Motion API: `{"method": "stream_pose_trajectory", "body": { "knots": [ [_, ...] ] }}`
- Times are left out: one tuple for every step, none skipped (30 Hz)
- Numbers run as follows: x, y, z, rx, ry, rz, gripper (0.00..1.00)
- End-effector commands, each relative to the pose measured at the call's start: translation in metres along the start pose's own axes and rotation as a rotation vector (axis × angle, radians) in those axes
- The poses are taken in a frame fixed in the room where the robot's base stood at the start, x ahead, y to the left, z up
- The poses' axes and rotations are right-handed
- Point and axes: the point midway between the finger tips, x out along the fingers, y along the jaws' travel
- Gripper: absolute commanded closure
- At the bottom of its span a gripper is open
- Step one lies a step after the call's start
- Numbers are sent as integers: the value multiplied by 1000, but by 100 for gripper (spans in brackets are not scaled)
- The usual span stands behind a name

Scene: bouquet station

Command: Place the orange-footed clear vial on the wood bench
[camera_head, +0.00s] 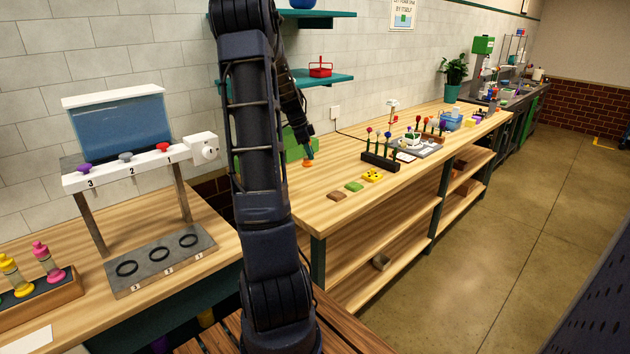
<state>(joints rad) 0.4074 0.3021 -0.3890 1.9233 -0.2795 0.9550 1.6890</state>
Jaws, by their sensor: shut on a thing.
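My arm reaches over the wood bench (335,225), and my gripper (308,156) is at its far end, small in the view, over the bench's left part near the wall. It is shut on the orange-footed clear vial, whose orange foot (307,164) shows just below the fingers. The vial's clear body is mostly hidden by the gripper or too small to make out. The foot is at or just above the bench top; I cannot tell whether it touches.
A green box (297,146) stands close behind my gripper. To the right are brown and green pads (354,187), a yellow block (372,175) and a dark flower rack (380,162). At left stand a numbered dispenser (130,170) and a rack (40,298) with coloured vials.

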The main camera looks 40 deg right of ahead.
Motion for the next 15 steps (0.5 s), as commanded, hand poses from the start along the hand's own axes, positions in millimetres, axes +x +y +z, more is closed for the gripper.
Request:
{"method": "stream_pose_trajectory", "body": {
  "knots": [
    [12, 0, 4, 0, 1, 4, 100],
    [18, 0, 6, 0, 1, 4, 100],
    [26, 0, 8, 1, 0, 4, 100],
    [32, 0, 11, 1, 1, 3, 100],
    [38, 0, 13, 0, 1, 4, 100],
    [46, 0, 16, 0, 1, 3, 100],
    [52, 0, 18, 0, 0, 4, 100],
    [57, 0, 20, 0, 0, 4, 100],
    [64, -1, 22, 1, 0, 3, 100],
    [69, -1, 24, 1, 0, 3, 100],
    [73, -1, 25, 1, 0, 3, 100],
    [78, -1, 27, 1, 0, 1, 100],
    [81, -1, 28, 1, 0, 1, 100],
    [84, -1, 29, 1, 0, 1, 100],
    [86, -1, 30, 1, 0, 1, 100]
  ]
}}
